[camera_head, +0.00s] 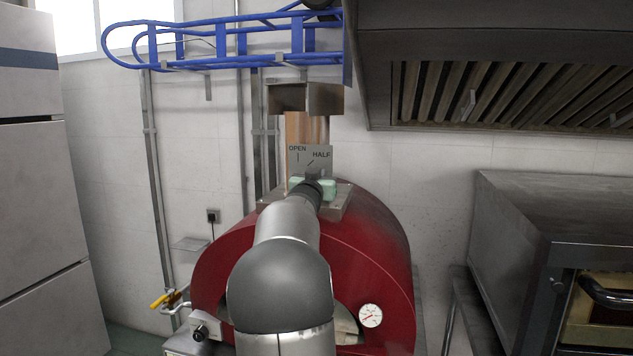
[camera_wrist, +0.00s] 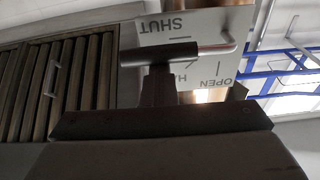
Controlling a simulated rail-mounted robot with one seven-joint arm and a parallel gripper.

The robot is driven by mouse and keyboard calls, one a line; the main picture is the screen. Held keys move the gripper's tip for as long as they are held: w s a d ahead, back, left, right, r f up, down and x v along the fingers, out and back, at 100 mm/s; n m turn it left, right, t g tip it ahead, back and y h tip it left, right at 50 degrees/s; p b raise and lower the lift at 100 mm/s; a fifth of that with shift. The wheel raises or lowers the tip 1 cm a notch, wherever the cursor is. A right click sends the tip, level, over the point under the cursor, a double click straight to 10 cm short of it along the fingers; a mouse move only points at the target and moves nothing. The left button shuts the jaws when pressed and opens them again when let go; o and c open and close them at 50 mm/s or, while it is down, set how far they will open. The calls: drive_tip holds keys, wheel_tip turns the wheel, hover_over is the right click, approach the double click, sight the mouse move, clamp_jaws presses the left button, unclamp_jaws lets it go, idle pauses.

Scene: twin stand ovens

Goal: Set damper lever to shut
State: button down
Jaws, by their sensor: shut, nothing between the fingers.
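In the wrist view the plate (camera_wrist: 200,20) shows SHUT, OPEN and a partly covered HALF. The damper lever (camera_wrist: 215,48) is a bent pale metal rod with a dark cylindrical grip, lying across the plate between the SHUT and HALF lettering. My gripper (camera_wrist: 158,85) is shut with nothing held, its fingers right at the grip; whether they touch it I cannot tell. In the head view my gripper (camera_head: 313,182) is at the plate's foot and the lever is hidden.
The red domed oven (camera_head: 375,250) has a round gauge and a flue above. A dark vent hood (camera_head: 500,35) hangs at the upper right, over a second oven (camera_head: 530,220). A blue cable tray (camera_head: 225,45) runs along the upper wall.

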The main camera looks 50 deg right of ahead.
drive_tip(key=shift+d+f, duration=0.1)
drive_tip(key=shift+f, duration=0.35)
wheel_tip(320, 180, up, 5)
drive_tip(key=p, duration=0.3)
drive_tip(key=shift+f+p, duration=0.15)
drive_tip(key=shift+p, duration=0.25)
drive_tip(key=b+v, duration=0.3)
drive_tip(key=v, duration=0.6)
drive_tip(key=shift+a, duration=0.2)
